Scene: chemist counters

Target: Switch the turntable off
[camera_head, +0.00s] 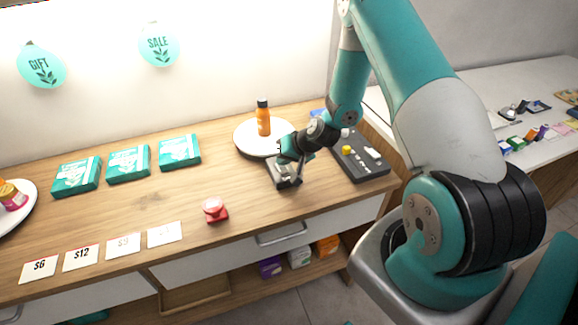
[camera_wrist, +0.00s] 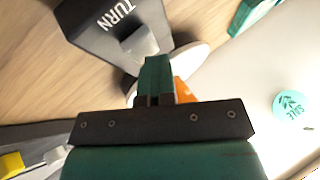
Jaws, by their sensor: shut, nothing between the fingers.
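The turntable (camera_head: 245,139) is a white round disc at the back of the wooden counter, with an orange bottle (camera_head: 263,120) standing on it. A dark grey box marked "TURN" (camera_wrist: 92,22) shows in the wrist view, with a light grey switch piece (camera_wrist: 140,43) on it. In the head view this box (camera_head: 288,182) sits in front of the turntable, partly hidden by my gripper (camera_head: 285,160). My gripper, also in the wrist view (camera_wrist: 155,62), is shut and empty. Its tips appear close to the switch piece; I cannot tell whether they touch. Which way the switch is set is unclear.
A dark panel (camera_head: 366,169) with a yellow button (camera_head: 346,150) and a white lever (camera_head: 373,154) lies to the right. A red button (camera_head: 214,209) stands at the front left. Teal boxes (camera_head: 128,164) and price cards (camera_head: 82,257) lie further left.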

